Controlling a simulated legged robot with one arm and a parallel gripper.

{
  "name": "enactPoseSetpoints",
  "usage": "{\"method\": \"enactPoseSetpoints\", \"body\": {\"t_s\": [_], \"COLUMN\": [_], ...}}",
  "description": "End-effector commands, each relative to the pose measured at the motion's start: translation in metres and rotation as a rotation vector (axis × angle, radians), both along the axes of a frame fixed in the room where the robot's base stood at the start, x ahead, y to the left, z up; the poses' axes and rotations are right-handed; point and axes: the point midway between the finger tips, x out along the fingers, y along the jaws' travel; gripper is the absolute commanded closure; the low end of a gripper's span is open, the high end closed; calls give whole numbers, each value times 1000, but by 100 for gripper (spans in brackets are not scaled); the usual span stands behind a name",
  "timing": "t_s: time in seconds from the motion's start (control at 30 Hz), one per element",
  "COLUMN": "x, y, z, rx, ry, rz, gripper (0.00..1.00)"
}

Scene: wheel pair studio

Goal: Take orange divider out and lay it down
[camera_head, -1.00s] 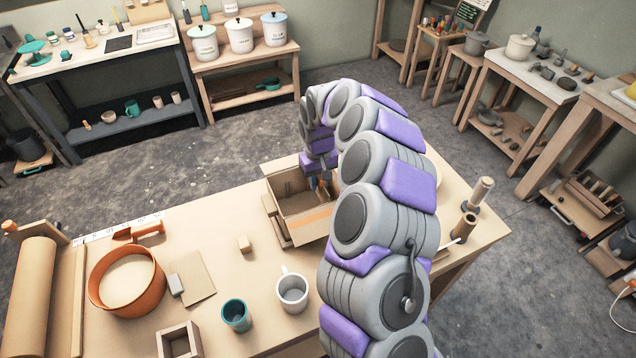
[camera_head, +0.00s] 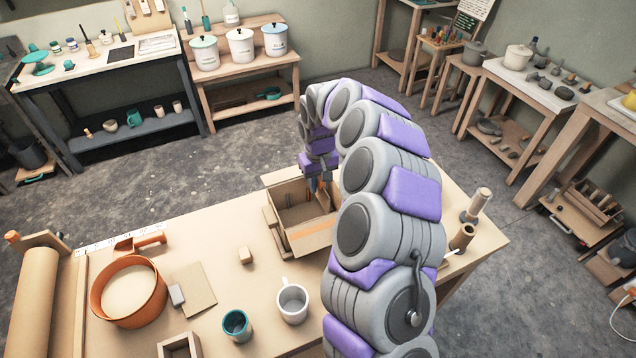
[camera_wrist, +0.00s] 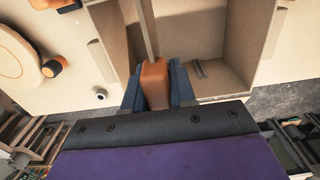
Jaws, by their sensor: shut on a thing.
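An open cardboard box (camera_head: 312,240) with an orange stripe on its front wall stands near the far edge of the table. My gripper (camera_wrist: 154,88) is shut on an orange piece (camera_wrist: 154,72) in the wrist view, a finger on each side. A thin upright panel runs from this piece into the box, between its compartments. In the head view my gripper (camera_head: 319,184) is at the box's far right side, with a bit of orange between its fingers. My arm hides the box's right part, and the panel's lower edge is hidden.
A white mug (camera_head: 293,304), a teal cup (camera_head: 236,325) and a small tan block (camera_head: 246,255) stand in front. Wooden cylinders (camera_head: 463,237) stand at the right edge.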

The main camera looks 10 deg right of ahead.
Motion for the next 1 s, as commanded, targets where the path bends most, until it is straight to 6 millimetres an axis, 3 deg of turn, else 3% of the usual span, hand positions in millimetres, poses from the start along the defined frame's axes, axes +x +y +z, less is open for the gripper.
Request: {"method": "enactPoseSetpoints", "body": {"t_s": [0.47, 1.0], "x": [0, 0], "y": [0, 0], "z": [9, 61], "rx": [-1, -1], "ry": [-1, 0], "rz": [1, 1], "gripper": [100, 100]}}
